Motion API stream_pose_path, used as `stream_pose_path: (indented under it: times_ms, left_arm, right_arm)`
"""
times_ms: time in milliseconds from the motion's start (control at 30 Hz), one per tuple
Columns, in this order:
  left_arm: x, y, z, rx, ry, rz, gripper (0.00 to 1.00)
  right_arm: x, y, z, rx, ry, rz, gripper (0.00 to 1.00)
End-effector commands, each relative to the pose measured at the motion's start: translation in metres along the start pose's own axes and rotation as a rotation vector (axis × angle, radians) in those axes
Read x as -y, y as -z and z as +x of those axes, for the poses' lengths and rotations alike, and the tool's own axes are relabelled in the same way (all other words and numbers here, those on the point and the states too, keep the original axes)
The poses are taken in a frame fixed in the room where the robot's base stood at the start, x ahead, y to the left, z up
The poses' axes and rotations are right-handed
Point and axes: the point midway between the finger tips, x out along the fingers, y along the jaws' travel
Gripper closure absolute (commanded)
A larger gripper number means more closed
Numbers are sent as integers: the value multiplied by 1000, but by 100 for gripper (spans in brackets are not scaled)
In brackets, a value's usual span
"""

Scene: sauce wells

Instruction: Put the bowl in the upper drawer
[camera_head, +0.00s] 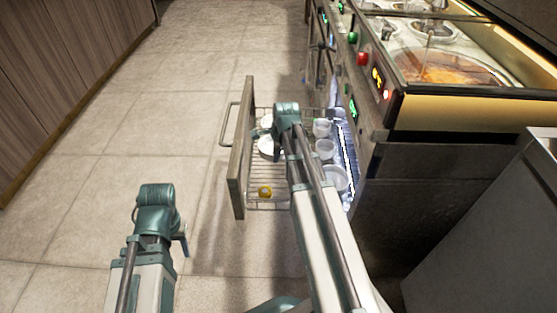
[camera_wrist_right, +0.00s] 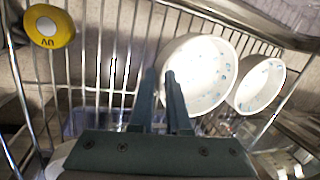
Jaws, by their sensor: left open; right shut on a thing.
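A pulled-out drawer with a wooden front (camera_head: 240,150) and a wire basket stands open from the counter. My right gripper (camera_head: 262,133) is inside it, shut on the rim of a white bowl (camera_head: 268,150). In the right wrist view, my right gripper's fingers (camera_wrist_right: 167,90) pinch the left edge of this bowl (camera_wrist_right: 208,72), which has blue marks inside and is tilted. The bowl is at the basket; whether it rests on the wires I cannot tell. My left gripper (camera_head: 183,240) is open and empty, low over the floor left of the drawer.
A second white bowl (camera_wrist_right: 262,85) is beside the held one. A yellow round item (camera_head: 265,192) lies at the basket's near end. White cups (camera_head: 325,149) and a white dish (camera_head: 335,178) are along the right. The counter (camera_head: 430,110) stands right; floor is clear left.

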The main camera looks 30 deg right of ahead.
Motion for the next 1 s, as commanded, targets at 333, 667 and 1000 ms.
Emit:
stream_pose_path:
  times_ms: [333,667,1000]
  left_arm:
    - [-1,0,8,0,0,-2,51]
    - [-1,0,10,0,0,-3,51]
    - [-1,0,7,0,0,-2,51]
  right_arm:
    - [-2,-3,8,0,1,1,100]
    - [-3,-3,10,0,0,1,55]
    - [-2,-3,7,0,0,1,55]
